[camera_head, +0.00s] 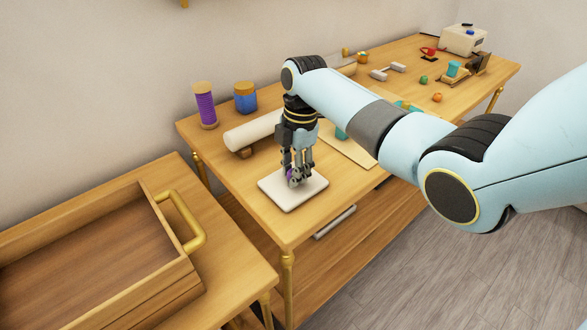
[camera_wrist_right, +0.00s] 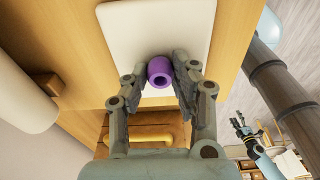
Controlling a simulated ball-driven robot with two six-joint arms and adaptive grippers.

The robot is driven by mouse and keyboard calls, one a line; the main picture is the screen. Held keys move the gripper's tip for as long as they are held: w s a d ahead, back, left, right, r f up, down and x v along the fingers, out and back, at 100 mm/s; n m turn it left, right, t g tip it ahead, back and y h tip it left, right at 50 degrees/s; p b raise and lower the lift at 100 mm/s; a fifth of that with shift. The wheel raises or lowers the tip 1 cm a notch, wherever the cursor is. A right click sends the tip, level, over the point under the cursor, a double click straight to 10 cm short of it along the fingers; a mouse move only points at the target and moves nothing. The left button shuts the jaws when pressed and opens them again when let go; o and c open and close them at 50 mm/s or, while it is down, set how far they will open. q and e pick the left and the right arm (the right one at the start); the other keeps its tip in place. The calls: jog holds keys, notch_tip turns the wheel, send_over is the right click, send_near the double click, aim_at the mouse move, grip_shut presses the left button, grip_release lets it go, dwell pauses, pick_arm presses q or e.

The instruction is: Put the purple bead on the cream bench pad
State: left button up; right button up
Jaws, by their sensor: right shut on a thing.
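In the head view the right gripper (camera_head: 297,178) points down over the cream bench pad (camera_head: 311,191), and the bead (camera_head: 291,176) shows partly behind the fingers. The pad, a pale rounded square, lies on the table near its left end and fills the area behind the bead in the right wrist view (camera_wrist_right: 125,28). Whether the bead touches the pad I cannot tell. My left gripper is not in the head view.
A white roll (camera_head: 250,131) lies just behind the pad. A purple spool (camera_head: 205,106) and a blue jar (camera_head: 245,97) stand at the back left. A wooden tray with a brass handle (camera_head: 183,222) is on the nearer table. Small beads and stands are farther right.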

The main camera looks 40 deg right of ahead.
jog(key=o, duration=0.4)
jog(key=shift+f, duration=0.15)
jog(key=shift+c, duration=0.2)
jog(key=o, duration=0.4)
jog(key=shift+o, duration=0.2)
jog(key=shift+r, duration=0.3)
notch_tip(320, 180, up, 12)
jog(key=d, duration=0.1)
jog(key=shift+d+f, duration=0.15)
jog(key=shift+d, duration=0.05)
